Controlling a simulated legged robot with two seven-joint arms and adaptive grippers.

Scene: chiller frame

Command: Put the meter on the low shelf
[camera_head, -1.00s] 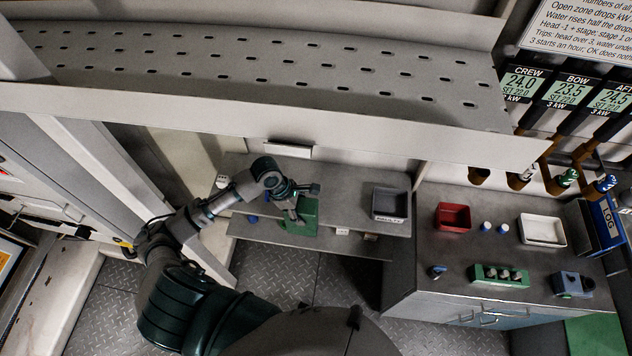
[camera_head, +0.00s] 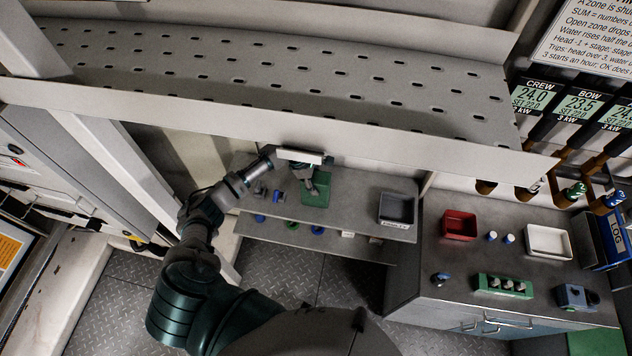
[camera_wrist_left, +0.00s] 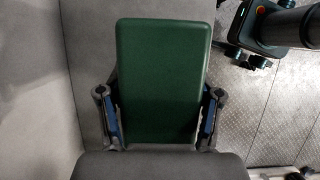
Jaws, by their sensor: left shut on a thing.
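A flat green box, which looks like the meter (camera_head: 317,190), is held by my left gripper (camera_head: 306,182) in front of the upper grey shelf (camera_head: 353,195). In the left wrist view the green box (camera_wrist_left: 160,75) stands between the two fingers of my left gripper (camera_wrist_left: 160,115), one at each side. Its lower end is hidden behind a dark grey edge. The low shelf (camera_head: 340,247) lies beneath the upper one and shows only as a strip. I cannot tell whether the box touches a shelf. My right gripper is not in view.
Small blue items (camera_head: 293,225) sit along the low shelf. A grey bin (camera_head: 397,208) stands on the upper shelf's right. A workbench (camera_head: 470,260) at right holds a red bin (camera_head: 459,225) and a white tray (camera_head: 548,241). A large perforated panel (camera_head: 270,75) hangs above.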

